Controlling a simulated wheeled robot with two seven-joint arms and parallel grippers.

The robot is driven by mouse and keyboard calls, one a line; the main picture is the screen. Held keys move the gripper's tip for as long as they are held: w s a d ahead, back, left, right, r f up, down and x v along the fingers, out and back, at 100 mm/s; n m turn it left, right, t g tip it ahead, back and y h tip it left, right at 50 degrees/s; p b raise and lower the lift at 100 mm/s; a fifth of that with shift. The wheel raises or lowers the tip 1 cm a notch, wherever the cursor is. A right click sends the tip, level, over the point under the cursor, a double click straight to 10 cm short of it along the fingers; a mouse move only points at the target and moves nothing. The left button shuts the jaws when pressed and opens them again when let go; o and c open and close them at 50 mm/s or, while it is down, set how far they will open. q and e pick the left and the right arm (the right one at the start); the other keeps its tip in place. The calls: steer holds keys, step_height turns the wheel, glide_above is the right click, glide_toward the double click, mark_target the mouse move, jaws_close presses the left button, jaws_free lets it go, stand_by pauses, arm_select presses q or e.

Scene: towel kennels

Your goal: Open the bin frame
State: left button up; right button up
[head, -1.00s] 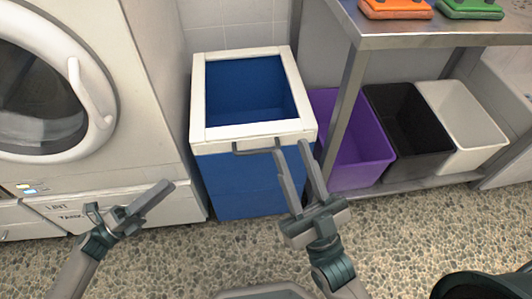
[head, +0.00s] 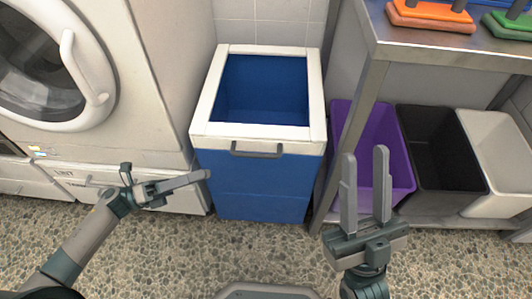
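The blue bin (head: 250,188) stands on the floor in the middle of the head view. Its white frame (head: 204,108) lies flat around the open top. A dark grey handle (head: 257,154) sits on the frame's front edge. My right gripper (head: 365,152) is open and empty, right of the handle and apart from it, with its fingers pointing up the picture. My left gripper (head: 207,175) is left of the bin, its fingertips near the bin's front left side. Its fingers overlap from this angle, so its opening is unclear.
A washing machine (head: 150,60) stands close on the left. A steel table (head: 440,48) with an orange (head: 430,18) and a green item (head: 510,25) is on the right. Purple (head: 395,150), black (head: 440,165) and white bins (head: 490,150) stand beneath it. Pebbled floor lies in front.

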mark_target(260, 154)
arm_select(q)
steer(key=x, duration=1.7)
steer(key=shift+w+d, duration=0.15)
steer(key=shift+c, duration=0.6)
jaws_close()
